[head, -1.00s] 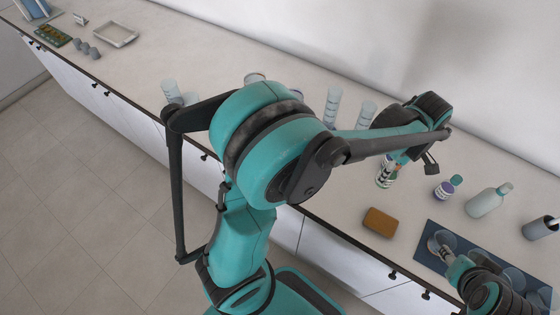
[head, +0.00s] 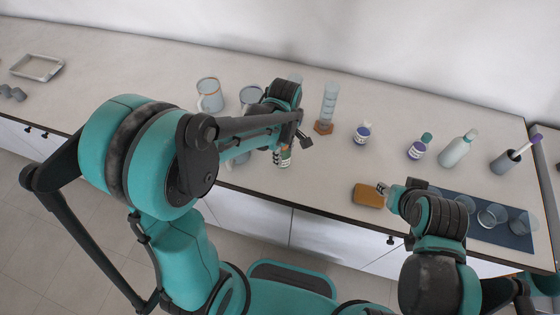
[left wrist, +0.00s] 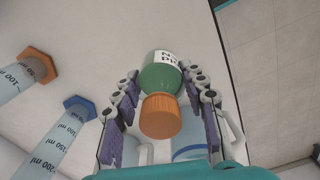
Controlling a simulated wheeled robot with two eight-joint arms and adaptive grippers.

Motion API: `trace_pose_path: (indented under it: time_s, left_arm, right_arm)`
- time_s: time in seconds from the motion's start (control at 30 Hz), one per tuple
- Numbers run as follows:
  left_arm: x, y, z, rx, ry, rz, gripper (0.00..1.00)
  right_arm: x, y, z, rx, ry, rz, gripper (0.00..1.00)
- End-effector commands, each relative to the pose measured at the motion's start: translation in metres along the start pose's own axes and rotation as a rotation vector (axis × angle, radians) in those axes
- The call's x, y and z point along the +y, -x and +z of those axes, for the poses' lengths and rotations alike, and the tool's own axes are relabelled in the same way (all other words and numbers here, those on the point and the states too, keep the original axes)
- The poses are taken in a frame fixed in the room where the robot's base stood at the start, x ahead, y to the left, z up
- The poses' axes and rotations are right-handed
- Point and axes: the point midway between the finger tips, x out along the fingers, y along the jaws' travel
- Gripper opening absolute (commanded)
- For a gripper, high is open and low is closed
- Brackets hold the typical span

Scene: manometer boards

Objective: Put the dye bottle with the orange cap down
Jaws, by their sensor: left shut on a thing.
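My left gripper (head: 283,148) is shut on the dye bottle (head: 285,160) above the counter's front part. In the left wrist view the bottle's orange cap (left wrist: 160,115) and green body (left wrist: 162,76) show between the two fingers (left wrist: 160,105), with a white label beyond. Whether its base touches the counter cannot be told. My right gripper (head: 383,188) is beside an orange-brown sponge (head: 368,196); its finger opening is too small to judge.
Mugs (head: 209,95) stand left of the bottle. A measuring cylinder (head: 329,100) and a purple-labelled bottle (head: 362,134) stand right of it. A blue mat (head: 512,238) with beakers lies at the right. The counter (head: 325,165) is clear between bottle and sponge.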

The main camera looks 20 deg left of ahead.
Motion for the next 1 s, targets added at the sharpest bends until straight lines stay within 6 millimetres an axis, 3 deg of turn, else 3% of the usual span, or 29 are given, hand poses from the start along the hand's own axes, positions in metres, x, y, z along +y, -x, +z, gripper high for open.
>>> trace_pose_path:
  time_s: [0.17, 0.43, 0.8, 0.83, 0.9, 1.0]
  left_arm:
    - [-0.003, -0.008, -0.008, 0.000, 0.000, 0.000, 0.10]
    - [-0.003, -0.045, -0.008, 0.000, 0.000, 0.000, 0.10]
    - [-0.003, -0.049, -0.007, 0.000, 0.000, 0.000, 0.10]
    - [-0.003, -0.049, -0.007, 0.000, 0.000, 0.000, 0.45]
    - [-0.003, -0.048, -0.008, 0.000, 0.000, 0.000, 0.63]
    - [-0.003, -0.048, -0.007, 0.000, 0.000, 0.000, 0.63]
  right_arm:
    - [0.000, -0.002, 0.002, 0.000, 0.000, 0.000, 0.40]
    - [0.000, -0.012, 0.009, 0.000, 0.000, 0.000, 0.40]
    - [0.000, -0.015, 0.010, 0.000, 0.000, 0.000, 0.40]
    - [0.000, -0.015, 0.010, 0.000, 0.000, 0.000, 0.40]
    - [0.000, -0.014, 0.010, 0.000, 0.000, 0.000, 0.40]
    - [0.000, -0.014, 0.010, 0.000, 0.000, 0.000, 0.40]
